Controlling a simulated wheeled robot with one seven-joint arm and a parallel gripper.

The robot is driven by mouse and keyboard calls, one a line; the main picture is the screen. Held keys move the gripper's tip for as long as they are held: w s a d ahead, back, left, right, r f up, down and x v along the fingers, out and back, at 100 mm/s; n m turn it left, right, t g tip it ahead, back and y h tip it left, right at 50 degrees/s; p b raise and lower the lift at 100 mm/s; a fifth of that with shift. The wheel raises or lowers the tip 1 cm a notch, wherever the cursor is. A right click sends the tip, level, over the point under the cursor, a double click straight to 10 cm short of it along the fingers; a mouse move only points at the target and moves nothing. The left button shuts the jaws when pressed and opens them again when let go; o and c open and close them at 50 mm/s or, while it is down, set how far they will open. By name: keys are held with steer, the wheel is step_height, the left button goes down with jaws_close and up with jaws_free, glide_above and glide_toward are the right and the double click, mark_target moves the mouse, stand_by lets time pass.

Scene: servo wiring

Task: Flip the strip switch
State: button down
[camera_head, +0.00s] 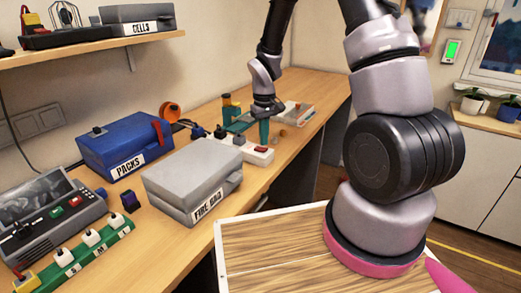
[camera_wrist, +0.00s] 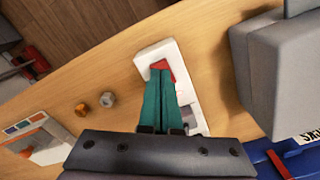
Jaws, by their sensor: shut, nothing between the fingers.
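The white power strip (camera_head: 232,147) lies on the wooden bench beyond the grey box. Its red switch (camera_head: 262,149) is at the right end of the strip. In the wrist view the strip (camera_wrist: 146,57) runs under my fingers, and part of the red switch (camera_wrist: 161,65) shows just beyond the fingertips. My gripper (camera_wrist: 162,76) has its two teal fingers shut together with nothing between them. In the head view my gripper (camera_head: 264,142) points down over the switch end of the strip. I cannot tell whether the fingertips touch the switch.
A grey box (camera_head: 180,180) stands in front of the strip and a blue box (camera_head: 120,140) is to the left. Plugs sit along the strip's left part. Two small nuts (camera_wrist: 95,104) lie beside the strip, near a shallow tray (camera_wrist: 48,150).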

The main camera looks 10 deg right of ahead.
steer(key=shift+f, duration=0.9)
stand_by(0.6)
steer(key=shift+r, duration=3.55)
step_height(320, 180, up, 18)
steer(key=r+m+t, duration=0.1)
steer(key=m+t, duration=0.2)
steer(key=m, duration=0.1)
glide_above(264, 149)
steer(key=s+d, duration=0.4)
steer(key=s, duration=0.2)
steer(key=s+d+r+m+t+y, duration=0.1)
steer(key=s+r+m+t+y, duration=0.1)
steer(key=s+r, duration=0.8)
steer(key=s+m+t, duration=0.1)
steer(key=s+t, duration=0.1)
steer(key=s, duration=0.2)
steer(key=shift+d, duration=0.4)
steer(key=shift+r, duration=0.1)
